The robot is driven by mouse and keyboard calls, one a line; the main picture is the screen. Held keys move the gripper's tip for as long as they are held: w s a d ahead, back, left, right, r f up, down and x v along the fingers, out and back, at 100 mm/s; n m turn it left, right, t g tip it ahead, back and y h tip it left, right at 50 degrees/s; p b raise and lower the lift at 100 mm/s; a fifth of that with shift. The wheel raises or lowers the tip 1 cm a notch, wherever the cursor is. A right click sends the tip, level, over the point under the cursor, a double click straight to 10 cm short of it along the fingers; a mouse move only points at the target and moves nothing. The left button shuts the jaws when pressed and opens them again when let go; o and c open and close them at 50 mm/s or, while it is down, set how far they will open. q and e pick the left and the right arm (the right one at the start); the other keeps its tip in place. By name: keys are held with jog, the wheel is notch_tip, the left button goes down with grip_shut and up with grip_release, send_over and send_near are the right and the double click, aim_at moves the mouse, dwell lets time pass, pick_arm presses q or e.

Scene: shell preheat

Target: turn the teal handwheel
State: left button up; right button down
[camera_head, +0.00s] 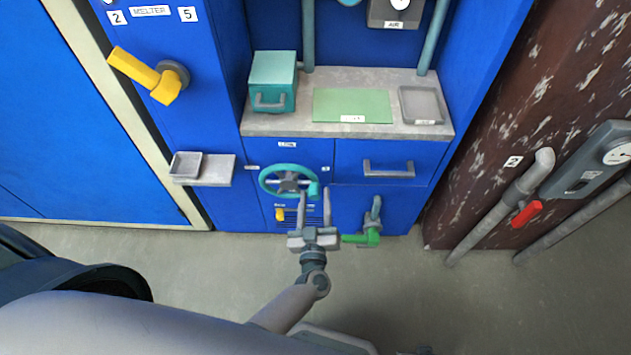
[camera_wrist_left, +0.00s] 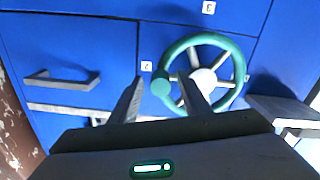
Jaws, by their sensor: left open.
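The teal handwheel (camera_head: 289,182) is mounted on the blue cabinet front below the counter, with a grey hub and spokes. Its teal knob (camera_head: 314,189) sticks out at the lower right of the rim. My left gripper (camera_head: 314,194) is open in front of the cabinet, with its fingers pointing toward the knob. In the left wrist view, the handwheel (camera_wrist_left: 206,75) is ahead, and its knob (camera_wrist_left: 160,84) appears between the two fingertips (camera_wrist_left: 161,82). One finger overlaps part of the wheel there. I cannot tell whether the fingers touch it. My right gripper is not in view.
A green-handled valve (camera_head: 369,236) sits low, right of my left gripper. A grey drawer handle (camera_head: 388,170) is at the wheel's right, and a small grey shelf (camera_head: 218,171) at its left. The counter (camera_head: 300,124) above holds a teal box (camera_head: 273,80). Floor in front is clear.

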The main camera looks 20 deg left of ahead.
aim_at(316, 180)
pick_arm(q)
jog(key=b+x, duration=0.1)
jog(key=x, duration=0.4)
jog(key=shift+f, duration=0.1)
jog(key=shift+b+x, duration=0.3)
jog(key=shift+x, duration=0.5)
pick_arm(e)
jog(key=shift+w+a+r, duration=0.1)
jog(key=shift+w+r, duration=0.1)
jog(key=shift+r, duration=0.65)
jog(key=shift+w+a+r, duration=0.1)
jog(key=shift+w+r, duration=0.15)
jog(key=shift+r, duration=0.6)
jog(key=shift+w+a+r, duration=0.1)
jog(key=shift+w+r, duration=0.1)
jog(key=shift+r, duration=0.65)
pick_arm(q)
grip_shut()
